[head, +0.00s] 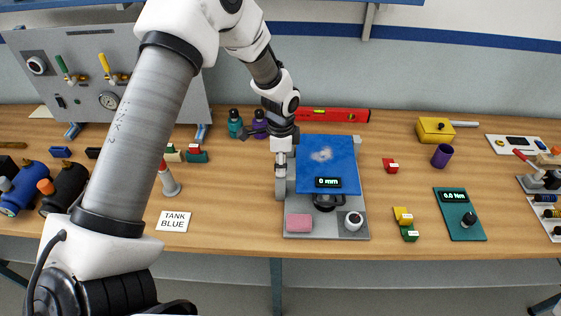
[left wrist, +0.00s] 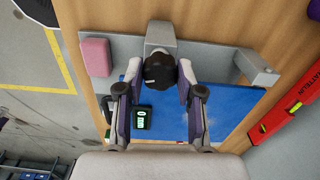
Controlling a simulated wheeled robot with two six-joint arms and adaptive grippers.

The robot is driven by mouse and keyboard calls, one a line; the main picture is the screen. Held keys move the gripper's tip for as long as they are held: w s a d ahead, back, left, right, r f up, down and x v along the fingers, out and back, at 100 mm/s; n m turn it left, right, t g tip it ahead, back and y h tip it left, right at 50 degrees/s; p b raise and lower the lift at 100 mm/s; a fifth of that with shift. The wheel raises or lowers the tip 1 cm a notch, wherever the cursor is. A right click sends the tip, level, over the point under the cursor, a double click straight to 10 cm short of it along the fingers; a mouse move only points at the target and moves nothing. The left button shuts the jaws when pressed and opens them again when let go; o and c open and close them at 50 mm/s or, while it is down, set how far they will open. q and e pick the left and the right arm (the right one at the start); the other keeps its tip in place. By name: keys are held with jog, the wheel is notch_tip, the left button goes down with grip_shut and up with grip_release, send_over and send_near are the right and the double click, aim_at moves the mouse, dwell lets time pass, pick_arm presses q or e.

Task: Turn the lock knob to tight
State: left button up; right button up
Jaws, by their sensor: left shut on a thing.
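The black lock knob (left wrist: 160,68) sits on a grey mount at the edge of the grey fixture (left wrist: 210,58), near a pink block (left wrist: 95,57). My left gripper (left wrist: 159,75) has one finger on each side of the knob and is shut on it. In the head view my left gripper (head: 281,172) is at the left side of the fixture (head: 305,235) and hides the knob. A blue plate (head: 340,155) lies on the fixture, with a display (head: 328,182) reading 0 mm. Tight or loose cannot be told. My right gripper is not in view.
A red level (head: 333,115) lies behind the fixture. A grey panel with valves (head: 108,70) and a TANK BLUE sign (head: 173,221) are to the left. To the right are yellow and green blocks (head: 403,215) and a torque display (head: 454,196) reading 0.0 Nm.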

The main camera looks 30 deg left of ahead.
pick_arm(q)
jog(key=shift+s+f+m, duration=0.1)
jog(key=shift+s+m, duration=0.05)
jog(key=shift+m, duration=1.35)
jog(key=o, duration=1.2)
jog(key=shift+c, duration=0.2)
notch_tip(320, 180, up, 12)
jog(key=shift+w, duration=0.2)
